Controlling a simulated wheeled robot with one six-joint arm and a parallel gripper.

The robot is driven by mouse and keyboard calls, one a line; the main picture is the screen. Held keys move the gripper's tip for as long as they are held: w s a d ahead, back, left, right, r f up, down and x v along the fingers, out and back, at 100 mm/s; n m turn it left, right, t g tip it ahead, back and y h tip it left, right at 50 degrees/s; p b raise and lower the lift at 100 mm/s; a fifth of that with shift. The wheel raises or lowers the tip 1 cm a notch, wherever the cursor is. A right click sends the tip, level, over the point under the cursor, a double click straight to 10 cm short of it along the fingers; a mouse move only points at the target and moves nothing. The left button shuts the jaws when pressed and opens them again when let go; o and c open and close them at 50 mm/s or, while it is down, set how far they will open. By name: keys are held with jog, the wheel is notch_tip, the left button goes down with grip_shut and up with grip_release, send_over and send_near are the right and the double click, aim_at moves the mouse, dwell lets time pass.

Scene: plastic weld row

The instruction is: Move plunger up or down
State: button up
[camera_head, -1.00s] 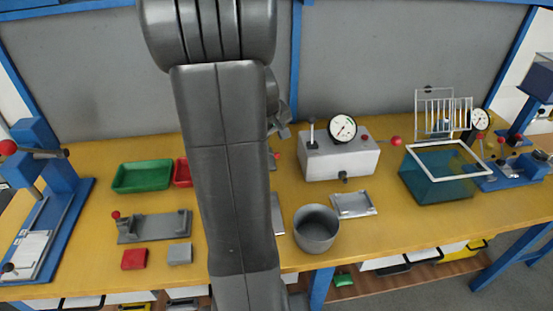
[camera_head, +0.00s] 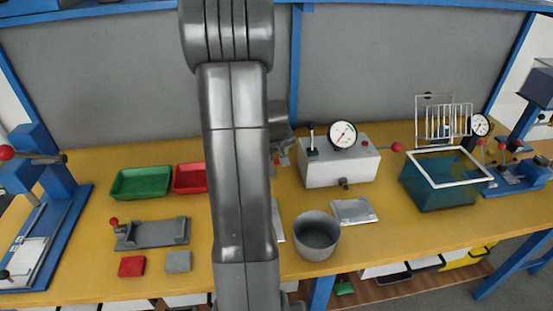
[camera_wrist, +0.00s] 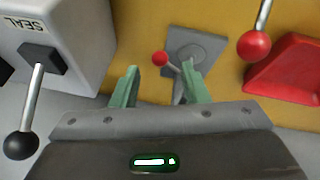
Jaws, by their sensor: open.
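My gripper (camera_wrist: 161,72) is open, its two green fingers apart and nothing held between them. In the wrist view a small red knob (camera_wrist: 160,58) on a thin rod shows at the gap between the fingertips. Its rod meets a grey base plate (camera_wrist: 196,46) on the yellow bench. A larger red ball (camera_wrist: 254,45) on a metal rod is to the right of the fingers. I cannot tell which of these is the plunger, or whether a finger touches the small knob's rod. In the head view my arm hides most of this spot.
The white box marked SEAL (camera_wrist: 60,30), with a black-knobbed lever (camera_wrist: 20,145), stands left of the fingers; its gauge (camera_head: 343,133) shows in the head view. A red tray (camera_wrist: 288,68) lies at right. A grey pot (camera_head: 316,235) stands near the bench front.

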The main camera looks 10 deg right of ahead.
jog(key=shift+x, duration=1.6)
jog(key=shift+c, duration=0.4)
